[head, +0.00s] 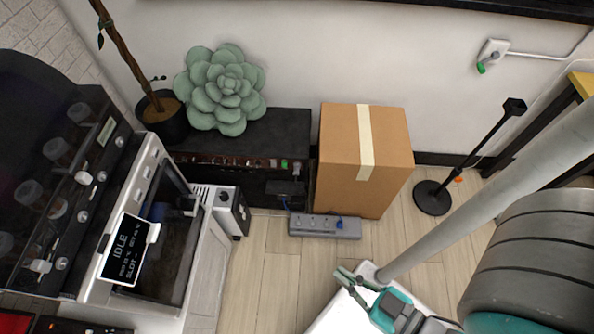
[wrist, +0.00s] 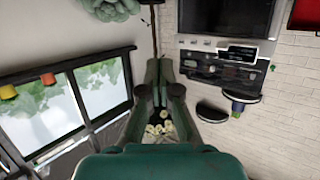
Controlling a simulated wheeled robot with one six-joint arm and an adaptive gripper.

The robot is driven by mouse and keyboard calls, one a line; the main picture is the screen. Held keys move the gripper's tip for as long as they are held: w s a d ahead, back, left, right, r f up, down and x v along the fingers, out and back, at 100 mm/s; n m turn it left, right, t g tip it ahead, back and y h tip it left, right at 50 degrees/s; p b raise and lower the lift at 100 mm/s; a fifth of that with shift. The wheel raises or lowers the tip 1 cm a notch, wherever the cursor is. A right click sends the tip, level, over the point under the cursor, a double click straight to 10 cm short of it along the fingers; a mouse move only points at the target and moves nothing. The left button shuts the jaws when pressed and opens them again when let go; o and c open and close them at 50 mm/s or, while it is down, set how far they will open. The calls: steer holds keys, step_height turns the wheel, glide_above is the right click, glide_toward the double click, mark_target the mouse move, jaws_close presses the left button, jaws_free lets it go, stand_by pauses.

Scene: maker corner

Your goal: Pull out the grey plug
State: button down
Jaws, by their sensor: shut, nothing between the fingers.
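A small grey plug (head: 297,166) appears to sit at the right end of the row of sockets (head: 235,162) on the front of the dark cabinet, beside a green plug (head: 284,163). It is too small to tell how deep it sits. My gripper (head: 347,277) is low in the head view, in front of the grey power strip (head: 300,231) and well apart from the sockets. In the wrist view my gripper (wrist: 159,66) points across the room, shut and empty. No plug can be made out in the wrist view.
A cardboard box (head: 340,170) stands just right of the sockets. A succulent (head: 225,85) rests on the cabinet. A white machine (head: 158,185) stands at left, a black stand (head: 433,198) at right. A wall outlet (head: 492,52) is at upper right. Floor (head: 262,270) before the strip is clear.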

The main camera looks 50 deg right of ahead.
steer(key=c, duration=1.2)
jaws_free()
steer(key=shift+w+f, duration=0.1)
steer(key=shift+f, duration=0.2)
steer(key=shift+o, duration=1.4)
steer(key=w+d+f+m+g, duration=0.1)
steer(key=w+f, duration=0.2)
steer(key=f, duration=0.5)
steer(key=w+f+g+h, duration=0.1)
steer(key=w+f, duration=0.1)
steer(key=f, duration=0.7)
steer(key=shift+w+d+f+m, duration=0.25)
steer(key=shift+w+d+m, duration=0.1)
steer(key=shift+w+m, duration=0.05)
steer(key=m+g+h, duration=0.5)
steer(key=m+h, duration=0.4)
steer(key=h, duration=0.1)
glide_toward(296, 173)
steer(key=w+d, duration=0.1)
steer(key=d, duration=0.1)
steer(key=shift+d+f, duration=0.1)
steer(key=shift+f, duration=0.35)
steer(key=shift+w+d, duration=0.1)
steer(key=shift+x, duration=4.4)
